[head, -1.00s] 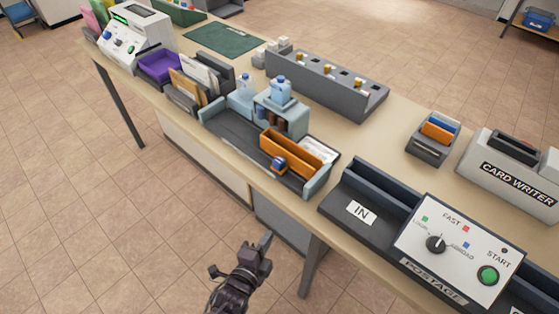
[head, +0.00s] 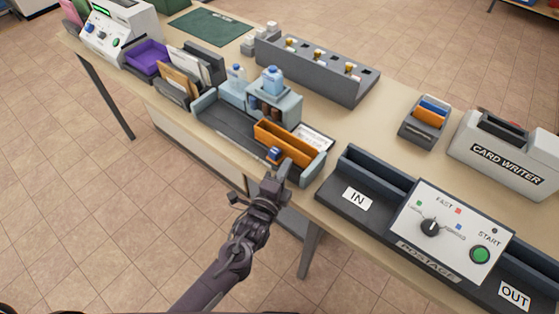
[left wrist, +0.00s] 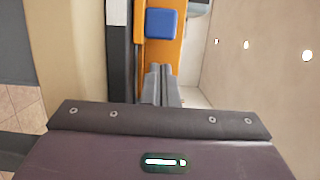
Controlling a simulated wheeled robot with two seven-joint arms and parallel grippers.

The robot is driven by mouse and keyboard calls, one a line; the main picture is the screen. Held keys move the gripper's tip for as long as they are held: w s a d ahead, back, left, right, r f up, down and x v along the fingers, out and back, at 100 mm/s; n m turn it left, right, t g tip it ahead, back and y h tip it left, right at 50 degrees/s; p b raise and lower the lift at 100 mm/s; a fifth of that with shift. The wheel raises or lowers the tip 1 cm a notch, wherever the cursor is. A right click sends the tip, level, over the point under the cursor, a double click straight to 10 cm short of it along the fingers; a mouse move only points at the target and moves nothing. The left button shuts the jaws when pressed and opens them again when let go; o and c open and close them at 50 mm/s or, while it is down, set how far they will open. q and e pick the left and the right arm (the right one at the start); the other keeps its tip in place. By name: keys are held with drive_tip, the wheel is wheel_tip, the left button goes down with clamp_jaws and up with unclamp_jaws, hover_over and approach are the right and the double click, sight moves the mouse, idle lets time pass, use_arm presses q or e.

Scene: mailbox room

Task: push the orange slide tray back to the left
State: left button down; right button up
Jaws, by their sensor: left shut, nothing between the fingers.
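The orange slide tray (head: 288,146) sits at the right end of a dark grey rail bed (head: 228,128) on the table. A blue knob (head: 274,153) is on its front side. In the left wrist view the orange tray (left wrist: 157,53) and its blue knob (left wrist: 161,24) lie just ahead of my fingers. My left gripper (head: 284,172) is shut and empty, at the tray's front right, near the knob. In the left wrist view my shut fingers (left wrist: 161,84) point at the orange tray; I cannot tell whether they touch it. My right gripper is not in view.
A light blue stand with bottles (head: 273,98) is behind the rail. The postage machine (head: 450,232) with its IN trough (head: 356,198) is to the right. Card holders (head: 178,80) are at the left. The floor in front of the table is clear.

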sight(261, 136)
use_arm(q)
drive_tip(key=shift+w+a+r, duration=0.1)
drive_tip(key=shift+w+a, duration=0.35)
drive_tip(key=shift+a, duration=0.25)
drive_tip(key=shift+w+a, duration=0.1)
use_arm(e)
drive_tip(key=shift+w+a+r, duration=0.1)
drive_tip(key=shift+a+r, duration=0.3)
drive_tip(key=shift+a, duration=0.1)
